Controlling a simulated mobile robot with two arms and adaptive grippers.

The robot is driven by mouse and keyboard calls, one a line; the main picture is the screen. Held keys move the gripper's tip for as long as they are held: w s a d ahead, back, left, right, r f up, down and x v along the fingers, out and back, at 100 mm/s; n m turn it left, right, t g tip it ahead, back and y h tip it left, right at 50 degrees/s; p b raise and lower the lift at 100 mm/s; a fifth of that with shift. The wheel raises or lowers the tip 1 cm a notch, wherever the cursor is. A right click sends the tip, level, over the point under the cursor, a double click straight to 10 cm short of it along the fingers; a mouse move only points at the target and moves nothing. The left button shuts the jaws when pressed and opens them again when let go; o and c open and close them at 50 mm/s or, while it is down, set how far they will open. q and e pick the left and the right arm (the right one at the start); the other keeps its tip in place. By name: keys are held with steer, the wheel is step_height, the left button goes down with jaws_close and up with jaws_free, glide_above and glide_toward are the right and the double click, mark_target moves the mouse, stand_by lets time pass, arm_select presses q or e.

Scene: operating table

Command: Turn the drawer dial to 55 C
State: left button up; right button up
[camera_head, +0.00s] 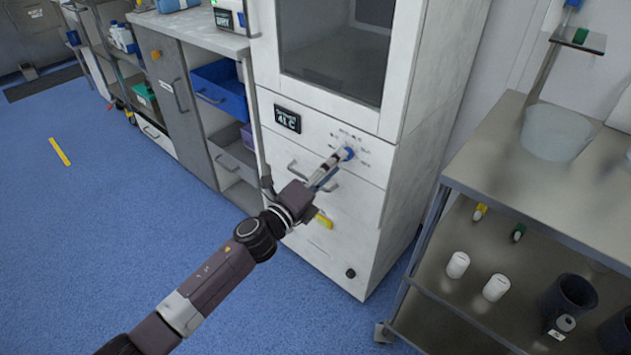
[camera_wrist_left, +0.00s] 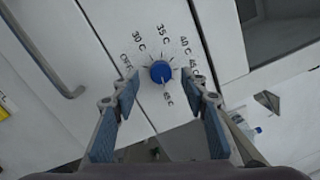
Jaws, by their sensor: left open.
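The drawer dial is a round blue knob (camera_wrist_left: 160,72) on a white cabinet front, ringed by marks that include OFF, 30 C, 35 C and 40 C. Other labels at its right and below are partly hidden or too small to read surely. A pale line shows at the knob's lower edge, but I cannot tell the setting. My left gripper (camera_wrist_left: 160,84) is open, with one blue-padded finger on each side of the knob and visible gaps between. In the head view the gripper (camera_head: 336,163) reaches the blue dial (camera_head: 348,153). My right gripper is not in view.
The white cabinet (camera_head: 372,205) has a dark display (camera_head: 287,119), a window above and drawer handles below. A metal shelf cart (camera_head: 530,190) with a clear tub (camera_head: 556,130) and several containers stands at the right. Open shelves with blue bins (camera_head: 220,90) stand at the left.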

arm_select(q)
steer(key=v, duration=1)
steer(key=shift+a, duration=0.1)
